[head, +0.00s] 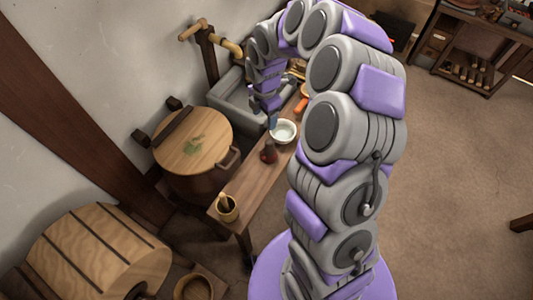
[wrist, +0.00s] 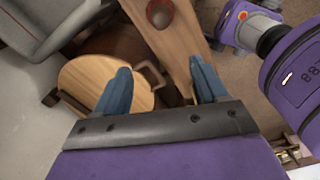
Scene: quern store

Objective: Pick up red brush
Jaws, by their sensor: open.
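A small dark red thing with a dark upper part (head: 268,152) stands on the narrow wooden bench (head: 245,186), just in front of a white bowl. It may be the red brush, but it is too small to tell. In the wrist view a round reddish-brown thing (wrist: 160,13) shows at the top edge on the bench; I cannot tell if it is the same one. My gripper (head: 272,122) hangs over the bench near the white bowl. In the wrist view its blue fingers (wrist: 163,85) are wide apart, with nothing between them.
The white bowl (head: 284,131) and an orange thing (head: 301,106) are on the bench. A cup (head: 228,207) stands at its near end. A lidded barrel (head: 193,140) stands left of the bench, a grey basin (head: 235,108) behind. Open floor (head: 455,150) lies right.

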